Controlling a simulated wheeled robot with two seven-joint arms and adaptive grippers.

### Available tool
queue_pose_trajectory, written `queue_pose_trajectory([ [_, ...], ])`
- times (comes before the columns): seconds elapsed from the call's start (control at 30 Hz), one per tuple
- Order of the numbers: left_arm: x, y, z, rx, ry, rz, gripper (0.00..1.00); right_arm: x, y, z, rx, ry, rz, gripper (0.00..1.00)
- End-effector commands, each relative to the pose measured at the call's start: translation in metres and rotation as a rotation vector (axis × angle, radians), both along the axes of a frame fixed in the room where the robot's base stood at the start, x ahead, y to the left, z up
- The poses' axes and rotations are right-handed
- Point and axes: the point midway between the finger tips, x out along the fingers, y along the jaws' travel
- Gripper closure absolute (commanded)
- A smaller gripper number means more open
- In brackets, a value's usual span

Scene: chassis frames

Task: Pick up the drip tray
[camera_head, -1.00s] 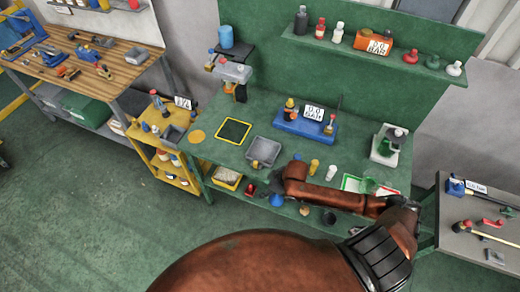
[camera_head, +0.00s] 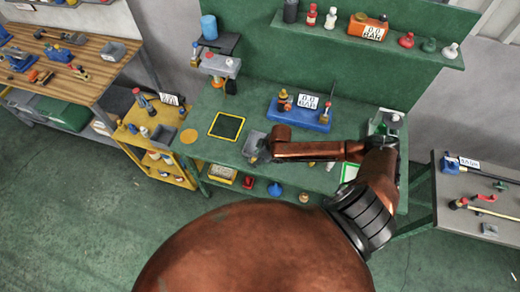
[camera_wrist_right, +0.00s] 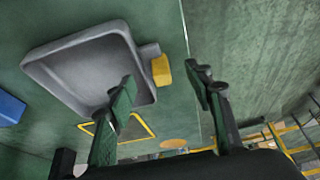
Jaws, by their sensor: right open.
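The drip tray looks to be the shallow grey tray (camera_head: 252,140) on the green workbench. My right arm partly covers it in the head view. In the right wrist view the tray (camera_wrist_right: 75,65) fills the upper left, with a grey tab and a yellow block at its right side. My right gripper (camera_wrist_right: 161,82) is open, with nothing between its fingers. Its left finger overlaps the tray's near right corner in the picture; I cannot tell if they touch. In the head view the right gripper (camera_head: 262,153) is small and dark beside the tray. My left gripper is not in view.
A yellow-edged dark square (camera_head: 227,126) and an orange disc (camera_head: 190,136) lie left of the tray on the bench. A blue holder (camera_head: 300,115) with a gauge sign stands behind. A yellow bin (camera_head: 221,174) sits below the bench's front edge.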

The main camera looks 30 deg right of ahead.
Motion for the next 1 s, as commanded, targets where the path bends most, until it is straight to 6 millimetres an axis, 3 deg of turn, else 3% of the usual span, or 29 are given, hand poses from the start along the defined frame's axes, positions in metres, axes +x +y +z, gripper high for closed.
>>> queue_pose_trajectory([
  [0.07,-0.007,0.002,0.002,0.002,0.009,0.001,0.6,0.006,0.004,-0.008,0.001,-0.002,0.0,0.53],
  [0.13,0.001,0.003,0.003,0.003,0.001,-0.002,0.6,0.006,0.004,-0.014,0.0,-0.001,-0.001,0.53],
  [0.3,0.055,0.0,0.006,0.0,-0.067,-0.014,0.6,0.006,0.004,-0.017,0.0,-0.001,0.0,0.53],
  [0.4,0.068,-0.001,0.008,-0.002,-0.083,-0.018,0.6,0.006,0.004,-0.017,0.0,-0.001,0.0,0.53],
  [0.7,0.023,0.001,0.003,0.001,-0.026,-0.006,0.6,0.006,0.004,-0.017,0.0,-0.002,-0.002,0.73],
  [1.0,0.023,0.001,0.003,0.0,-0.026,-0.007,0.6,0.006,0.004,-0.016,0.0,-0.003,-0.001,0.94],
])
